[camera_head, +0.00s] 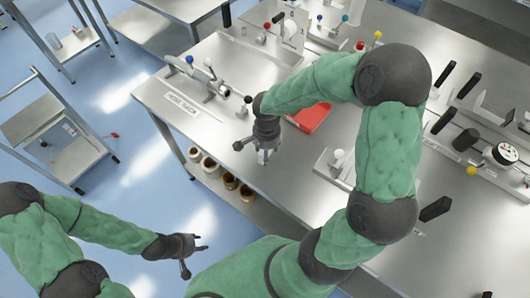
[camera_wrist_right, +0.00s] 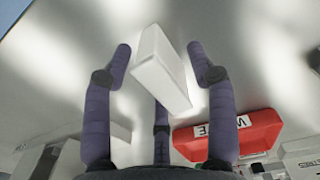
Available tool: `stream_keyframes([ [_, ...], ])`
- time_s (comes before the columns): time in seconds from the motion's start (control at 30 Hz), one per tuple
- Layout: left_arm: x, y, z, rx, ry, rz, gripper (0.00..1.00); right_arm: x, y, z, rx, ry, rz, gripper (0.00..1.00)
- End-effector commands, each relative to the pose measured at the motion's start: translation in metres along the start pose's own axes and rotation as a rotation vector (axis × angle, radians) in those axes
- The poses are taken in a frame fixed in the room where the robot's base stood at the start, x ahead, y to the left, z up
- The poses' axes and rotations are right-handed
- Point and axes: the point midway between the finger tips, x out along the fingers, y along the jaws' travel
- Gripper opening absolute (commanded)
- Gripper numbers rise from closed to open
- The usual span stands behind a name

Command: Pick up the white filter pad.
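The white filter pad (camera_wrist_right: 160,68) is a small white block in the right wrist view. It lies tilted on the metal surface, between the spread fingers of my right gripper (camera_wrist_right: 160,50). Gaps show between the pad and the fingertips, so the gripper looks open around it; contact underneath cannot be seen. In the head view my right gripper (camera_head: 264,154) points down over the left front edge of the steel bench, and the pad is mostly hidden by it. My left gripper (camera_head: 195,253) is open and empty over the floor at lower left.
A red tray (camera_head: 312,117) with a partly hidden label is close beside my right gripper on the steel bench (camera_head: 215,140). A shaft fixture (camera_head: 207,75) stands to its left. Brown-topped containers (camera_head: 210,165) stand on the shelf below. A gauge (camera_head: 506,154) is at right.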

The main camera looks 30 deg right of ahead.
Motion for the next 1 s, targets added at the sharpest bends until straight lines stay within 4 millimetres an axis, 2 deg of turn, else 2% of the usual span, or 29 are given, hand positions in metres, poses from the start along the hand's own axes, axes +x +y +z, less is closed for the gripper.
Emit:
stream_keyframes([
  [0.03, 0.0, 0.0, 0.0, 0.0, 0.0, 0.0, 0.4, 0.0, 0.0, 0.0, 0.0, 0.0, 0.0, 0.41],
  [0.1, 0.0, 0.0, 0.0, 0.0, 0.0, 0.0, 0.4, 0.0, 0.0, 0.0, 0.0, 0.0, 0.0, 0.21],
  [0.17, 0.0, 0.0, 0.0, 0.0, 0.0, 0.0, 0.4, 0.0, 0.0, 0.0, 0.0, 0.0, 0.0, 0.07],
  [0.67, -0.001, 0.001, 0.0, 0.0, 0.0, 0.0, 0.4, -0.005, -0.001, -0.001, 0.0, 0.002, -0.002, 0.07],
  [0.77, -0.004, 0.001, 0.0, 0.0, 0.0, 0.0, 0.4, -0.013, -0.001, -0.001, -0.001, 0.003, -0.003, 0.06],
  [0.9, -0.009, 0.003, 0.0, 0.0, 0.0, 0.0, 0.4, -0.034, -0.001, -0.001, 0.001, 0.003, -0.005, 0.06],
  [1.0, -0.012, 0.004, 0.0, 0.0, 0.0, 0.0, 0.4, -0.049, 0.008, 0.01, -0.002, 0.003, -0.004, 0.06],
])
